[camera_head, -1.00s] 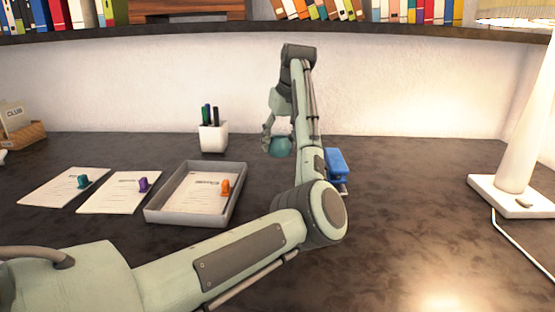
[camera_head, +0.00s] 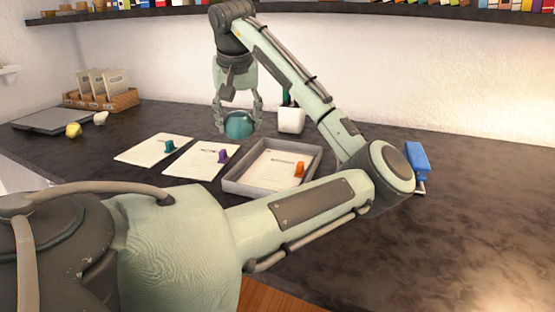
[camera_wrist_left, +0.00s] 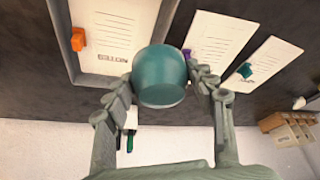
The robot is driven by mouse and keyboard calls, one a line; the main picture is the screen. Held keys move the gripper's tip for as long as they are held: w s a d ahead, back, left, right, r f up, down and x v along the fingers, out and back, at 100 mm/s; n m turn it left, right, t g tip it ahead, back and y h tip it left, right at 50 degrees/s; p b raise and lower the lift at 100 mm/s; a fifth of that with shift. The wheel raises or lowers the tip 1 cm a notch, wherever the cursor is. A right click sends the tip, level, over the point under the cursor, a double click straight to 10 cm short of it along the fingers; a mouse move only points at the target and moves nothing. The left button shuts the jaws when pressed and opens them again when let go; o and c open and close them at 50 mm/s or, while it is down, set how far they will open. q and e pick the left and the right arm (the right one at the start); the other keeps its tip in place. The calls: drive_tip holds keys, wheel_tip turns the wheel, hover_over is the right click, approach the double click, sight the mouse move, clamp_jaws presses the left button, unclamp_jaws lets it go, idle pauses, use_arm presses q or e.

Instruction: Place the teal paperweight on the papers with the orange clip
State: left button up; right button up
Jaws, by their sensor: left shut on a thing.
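My left gripper (camera_head: 240,116) is shut on the teal paperweight (camera_head: 239,126) and holds it above the desk, behind the papers. The paperweight also shows in the left wrist view (camera_wrist_left: 160,76), between both fingers. The papers with the orange clip (camera_head: 270,168) lie in a grey tray (camera_head: 231,181); the orange clip (camera_head: 299,170) is at their right side. The wrist view shows the orange clip too (camera_wrist_left: 78,39). Papers with a purple clip (camera_head: 200,160) and papers with a teal clip (camera_head: 152,150) lie on the bare desk left of the tray. My right gripper is not in view.
A blue stapler (camera_head: 417,160) is to the right. A box of cards (camera_head: 105,97), a flat grey device (camera_head: 52,121) and small crumpled balls are at the far left. The desk's right side is clear.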

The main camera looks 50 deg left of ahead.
use_arm(q)
drive_tip(key=shift+s+f, duration=0.2)
drive_tip(key=shift+s, duration=0.5)
drive_tip(key=shift+f, duration=0.2)
hover_over(277, 167)
drive_tip(key=s+d, duration=0.1)
drive_tip(key=d, duration=0.1)
drive_tip(key=f, duration=0.6)
drive_tip(key=shift+a+f, duration=0.25)
drive_tip(key=shift+f, duration=2.1)
drive_tip(key=shift+f, duration=0.2)
drive_tip(key=o, duration=1.6)
drive_tip(key=shift+o, duration=0.2)
